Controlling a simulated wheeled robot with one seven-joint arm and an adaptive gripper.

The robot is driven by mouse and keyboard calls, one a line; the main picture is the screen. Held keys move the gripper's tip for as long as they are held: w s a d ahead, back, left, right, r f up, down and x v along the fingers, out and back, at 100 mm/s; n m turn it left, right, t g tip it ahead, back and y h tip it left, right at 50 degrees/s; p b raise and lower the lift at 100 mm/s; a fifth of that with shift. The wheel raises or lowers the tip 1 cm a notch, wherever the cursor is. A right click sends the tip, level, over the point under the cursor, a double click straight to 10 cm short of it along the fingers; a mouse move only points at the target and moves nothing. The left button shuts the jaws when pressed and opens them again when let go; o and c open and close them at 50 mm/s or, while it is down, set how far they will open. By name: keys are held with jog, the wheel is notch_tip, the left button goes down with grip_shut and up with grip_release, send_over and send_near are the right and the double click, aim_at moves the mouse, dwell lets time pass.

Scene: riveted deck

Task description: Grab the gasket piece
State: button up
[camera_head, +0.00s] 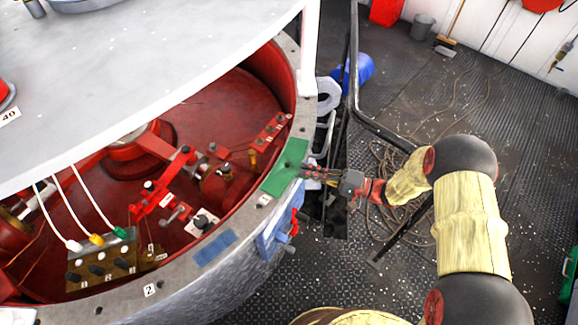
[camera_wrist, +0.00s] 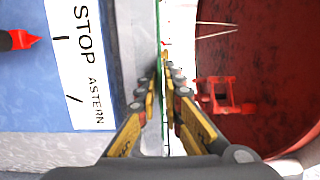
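The gasket piece looks to be the green sheet (camera_head: 286,167) lying on the grey rim of the round red-lined pit. In the wrist view a thin green strip (camera_wrist: 161,100), apparently its edge, runs between the fingers. My gripper (camera_head: 308,174) is at the sheet's right end, reaching in from the right. In the wrist view my gripper (camera_wrist: 162,72) has its two yellow-and-black fingers apart, one on each side of the green strip. Contact with the sheet cannot be made out.
A blue plate (camera_head: 268,236) with a red lever sits on the pit's outer wall; its "STOP ASTERN" label (camera_wrist: 78,60) shows close up. A blue patch (camera_head: 215,248) lies on the rim. A white tabletop (camera_head: 150,70) overhangs the pit. Rope (camera_head: 385,180) lies on the deck.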

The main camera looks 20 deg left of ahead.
jog(key=shift+c, duration=0.4)
grip_shut()
